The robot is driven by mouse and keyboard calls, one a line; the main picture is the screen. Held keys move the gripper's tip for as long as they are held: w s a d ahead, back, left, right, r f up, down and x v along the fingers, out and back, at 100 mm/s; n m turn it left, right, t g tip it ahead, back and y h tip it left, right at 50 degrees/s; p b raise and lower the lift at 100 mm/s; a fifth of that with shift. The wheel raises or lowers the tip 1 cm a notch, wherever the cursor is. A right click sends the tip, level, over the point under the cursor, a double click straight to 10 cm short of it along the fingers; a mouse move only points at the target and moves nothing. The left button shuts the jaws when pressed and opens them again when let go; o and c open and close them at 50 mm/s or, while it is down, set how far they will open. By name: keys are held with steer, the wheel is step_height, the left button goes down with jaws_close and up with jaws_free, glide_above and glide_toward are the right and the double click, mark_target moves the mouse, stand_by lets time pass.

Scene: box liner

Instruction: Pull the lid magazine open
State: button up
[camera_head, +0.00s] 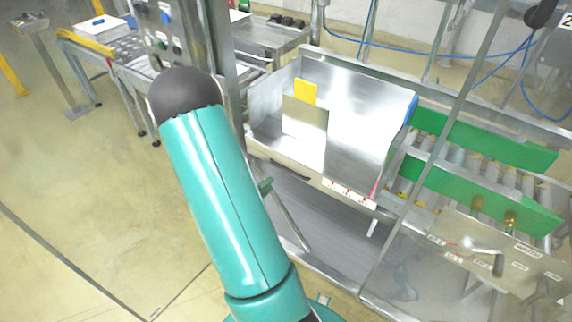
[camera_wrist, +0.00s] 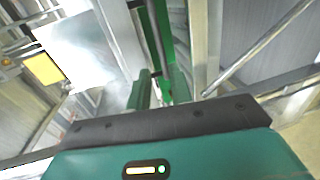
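The lid magazine appears to be the shiny open-topped metal bin (camera_head: 355,105) at the centre of the head view. A metal plate (camera_head: 304,130) and a yellow piece (camera_head: 305,92) stand inside it. The yellow piece also shows at the left of the wrist view (camera_wrist: 44,68). My gripper is mostly hidden behind my teal arm in the head view; a small green part (camera_head: 265,187) shows beside the bin's front left edge. In the wrist view, green finger-like parts of my gripper (camera_wrist: 159,90) are close together. Whether they hold anything is unclear.
A slanted grey bar (camera_head: 290,228) stands below the bin's front. A roller conveyor (camera_head: 468,168) with green side rails (camera_head: 485,190) is at the right. A metal frame post (camera_head: 435,155) crosses in front. The floor at left (camera_head: 80,190) is clear.

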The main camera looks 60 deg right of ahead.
mark_target(291, 167)
steer(key=x, duration=1.3)
steer(key=shift+s+d+f, duration=0.1)
steer(key=shift+s+d, duration=0.05)
steer(key=shift+d, duration=0.15)
jaws_close()
